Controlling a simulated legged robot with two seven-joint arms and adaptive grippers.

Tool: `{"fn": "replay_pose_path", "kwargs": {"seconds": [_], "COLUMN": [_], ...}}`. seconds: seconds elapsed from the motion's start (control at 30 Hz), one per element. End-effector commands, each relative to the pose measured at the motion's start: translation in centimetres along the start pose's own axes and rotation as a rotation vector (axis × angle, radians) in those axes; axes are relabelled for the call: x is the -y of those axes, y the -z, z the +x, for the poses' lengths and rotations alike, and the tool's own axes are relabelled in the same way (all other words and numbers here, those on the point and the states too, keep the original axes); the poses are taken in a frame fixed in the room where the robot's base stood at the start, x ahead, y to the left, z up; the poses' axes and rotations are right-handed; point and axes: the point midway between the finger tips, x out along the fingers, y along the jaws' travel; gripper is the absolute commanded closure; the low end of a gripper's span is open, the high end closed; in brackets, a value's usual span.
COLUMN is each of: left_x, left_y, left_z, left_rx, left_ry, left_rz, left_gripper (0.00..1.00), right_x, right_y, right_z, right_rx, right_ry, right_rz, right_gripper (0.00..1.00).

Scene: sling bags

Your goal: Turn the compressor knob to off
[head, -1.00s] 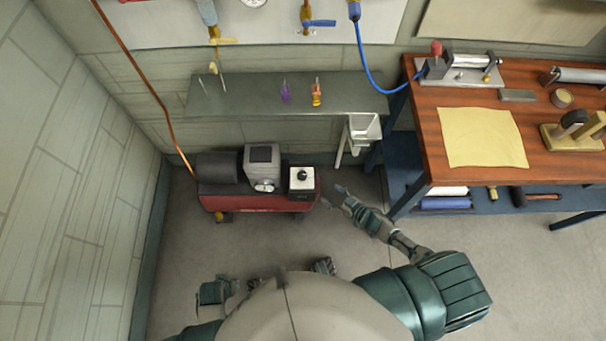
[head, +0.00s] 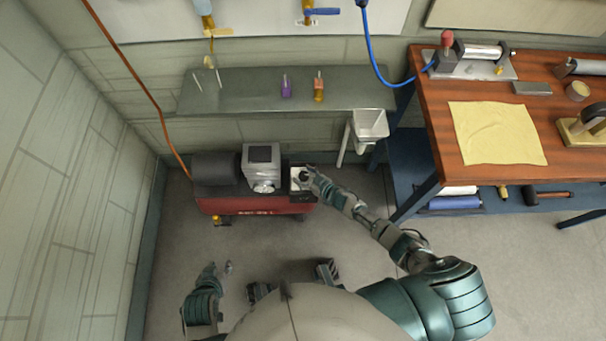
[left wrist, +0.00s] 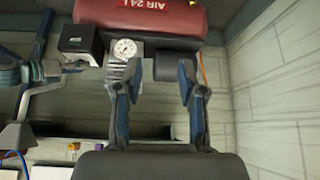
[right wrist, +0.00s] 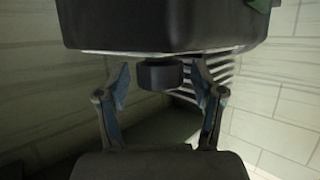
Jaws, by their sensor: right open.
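The red compressor (head: 255,205) stands on the floor below the shelf. Its switch box (head: 296,193) has a pale top and sits at the right end. My right gripper (head: 307,178) reaches over this box and partly hides the knob. In the right wrist view, the black knob (right wrist: 160,75) projects from the dark box (right wrist: 160,25) and lies between the two spread fingers, with gaps visible on both sides. My left gripper (head: 212,270) is away from the compressor, low at the left. The left wrist view shows its fingers (left wrist: 160,78) apart with nothing held.
The compressor also carries a grey unit with a gauge (head: 264,186) and a black cylinder (head: 215,167). A shelf (head: 240,98) hangs above it. Floor in front is clear.

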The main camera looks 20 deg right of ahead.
Motion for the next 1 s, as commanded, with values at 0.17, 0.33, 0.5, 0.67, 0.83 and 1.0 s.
{"fn": "replay_pose_path", "kwargs": {"seconds": [0.17,0.33,0.5,0.67,0.83,1.0], "left_x": [-0.1,-0.1,-0.1,-0.1,-0.1,-0.2], "left_y": [0.4,0.4,0.4,0.4,0.4,1.2], "left_z": [0.1,0.1,0.2,0.2,0.3,0.6], "left_rx": [-0.020,-0.019,-0.017,-0.017,-0.021,-0.066], "left_ry": [-0.001,-0.001,-0.002,-0.002,-0.002,-0.004], "left_rz": [0.000,0.000,0.000,0.000,0.000,0.000], "left_gripper": [0.60,0.60,0.60,0.60,0.60,0.60], "right_x": [0.0,0.0,0.0,0.0,-0.1,-0.3], "right_y": [0.1,0.1,0.0,0.0,-0.1,-0.2], "right_z": [0.2,0.2,0.2,0.2,0.2,0.2], "right_rx": [0.000,0.000,0.000,0.000,0.002,0.004], "right_ry": [0.000,0.000,0.000,0.000,0.014,0.069], "right_rz": [0.000,0.000,0.000,0.000,-0.007,-0.032], "right_gripper": [0.33,0.38,0.80,0.94,0.94,0.94]}}
